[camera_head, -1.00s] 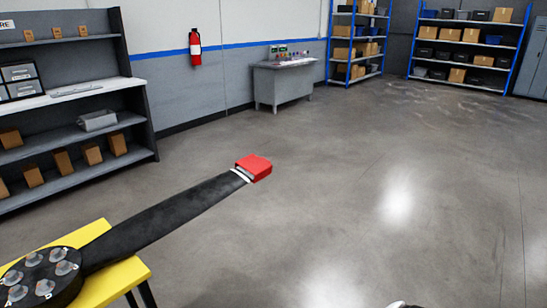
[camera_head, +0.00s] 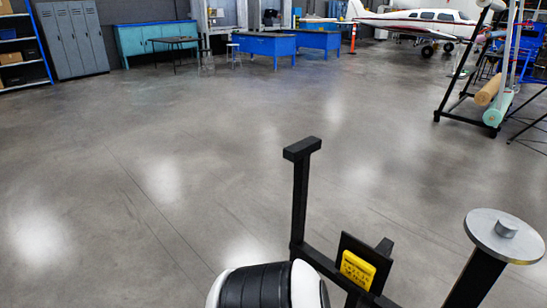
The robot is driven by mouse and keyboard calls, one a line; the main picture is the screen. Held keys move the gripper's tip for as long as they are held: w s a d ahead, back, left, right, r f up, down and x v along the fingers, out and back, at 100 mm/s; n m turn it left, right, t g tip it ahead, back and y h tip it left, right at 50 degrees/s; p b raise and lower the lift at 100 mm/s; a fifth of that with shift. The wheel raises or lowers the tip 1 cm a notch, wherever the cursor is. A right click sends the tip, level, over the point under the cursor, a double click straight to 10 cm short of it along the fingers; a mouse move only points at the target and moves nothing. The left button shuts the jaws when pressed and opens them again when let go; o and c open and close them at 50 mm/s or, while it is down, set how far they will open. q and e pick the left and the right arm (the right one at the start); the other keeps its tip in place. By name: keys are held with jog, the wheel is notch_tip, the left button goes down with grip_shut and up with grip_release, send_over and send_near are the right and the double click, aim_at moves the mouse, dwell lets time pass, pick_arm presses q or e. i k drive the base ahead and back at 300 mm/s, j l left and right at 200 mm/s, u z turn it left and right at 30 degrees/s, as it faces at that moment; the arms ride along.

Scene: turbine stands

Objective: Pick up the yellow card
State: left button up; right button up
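A small yellow card (camera_head: 357,270) with dark print sits against a black plate on a black metal stand (camera_head: 301,200) at the lower right of the head view. It faces me, slightly tilted. A white and black rounded arm part of mine covers the bottom middle, just left of the stand. Neither gripper shows in the view.
A post with a round grey metal top (camera_head: 504,236) stands at the right. A black rack with rolls (camera_head: 490,92) is farther back at right. Blue benches (camera_head: 267,47), grey lockers (camera_head: 72,38) and a white airplane (camera_head: 420,22) line the back. The middle floor is clear.

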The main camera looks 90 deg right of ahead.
aim_at(361, 272)
jog(key=z, duration=3.4)
jog(key=l, duration=0.1)
